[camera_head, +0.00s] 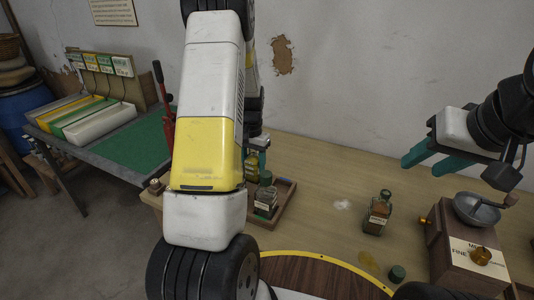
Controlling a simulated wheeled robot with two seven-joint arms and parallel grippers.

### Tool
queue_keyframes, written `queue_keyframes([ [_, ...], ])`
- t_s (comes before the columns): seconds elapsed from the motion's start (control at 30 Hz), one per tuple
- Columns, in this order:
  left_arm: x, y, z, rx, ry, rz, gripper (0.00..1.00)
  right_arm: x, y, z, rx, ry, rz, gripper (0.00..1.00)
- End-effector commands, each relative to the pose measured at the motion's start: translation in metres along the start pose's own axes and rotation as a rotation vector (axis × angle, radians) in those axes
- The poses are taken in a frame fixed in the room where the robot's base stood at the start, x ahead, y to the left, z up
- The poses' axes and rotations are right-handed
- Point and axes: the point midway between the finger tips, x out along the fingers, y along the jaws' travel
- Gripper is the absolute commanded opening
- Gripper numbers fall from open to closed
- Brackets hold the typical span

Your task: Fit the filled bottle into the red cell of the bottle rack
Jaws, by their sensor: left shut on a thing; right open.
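My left gripper (259,146), with teal fingers, is largely hidden behind my own white and yellow arm. It is shut on what looks like a small yellowish glass bottle (252,168); most of its outline is covered. Just below and right, a labelled glass bottle (266,200) with a dark stopper stands in a shallow brown wooden tray (287,204). I cannot tell whether this tray is the bottle rack, and no red cell is seen. My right gripper (428,156) is open and empty, above the right part of the table. A labelled bottle with brown contents (377,215) stands upright below it.
A wooden mill (461,247) with a metal bowl stands at the right. A dark green cap (397,272) lies near the yellow-edged round board (315,272). A side table with a green mat (137,139) and a red lever tool (165,112) are left. The table middle is mostly clear.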

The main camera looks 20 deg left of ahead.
Motion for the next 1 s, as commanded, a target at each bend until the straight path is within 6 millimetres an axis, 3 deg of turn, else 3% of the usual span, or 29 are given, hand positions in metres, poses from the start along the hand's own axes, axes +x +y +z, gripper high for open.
queue_keyframes([
  [0.13, 0.002, 0.0, 0.0, 0.0, 0.0, 0.0, 0.0, 0.0, 0.0, 0.0, 0.0, 0.0, 0.0, 0.44],
  [0.17, 0.003, 0.0, 0.0, 0.0, -0.001, 0.0, 0.53, 0.0, 0.0, 0.0, 0.0, 0.0, 0.0, 0.44],
  [0.27, 0.003, 0.0, 0.0, 0.0, -0.001, 0.0, 0.72, 0.0, 0.0, 0.0, 0.0, 0.0, 0.0, 0.44],
  [0.67, -0.003, 0.0, -0.001, 0.0, 0.002, -0.001, 0.73, 0.0, 0.0, 0.0, 0.0, 0.0, 0.0, 0.44],
  [0.77, -0.016, 0.0, -0.001, 0.001, 0.004, -0.001, 0.73, 0.0, 0.0, 0.0, 0.0, 0.0, 0.0, 0.44],
  [1.0, -0.068, 0.0, -0.001, 0.001, 0.006, -0.001, 0.73, 0.0, 0.0, 0.0, 0.0, 0.0, 0.0, 0.44],
])
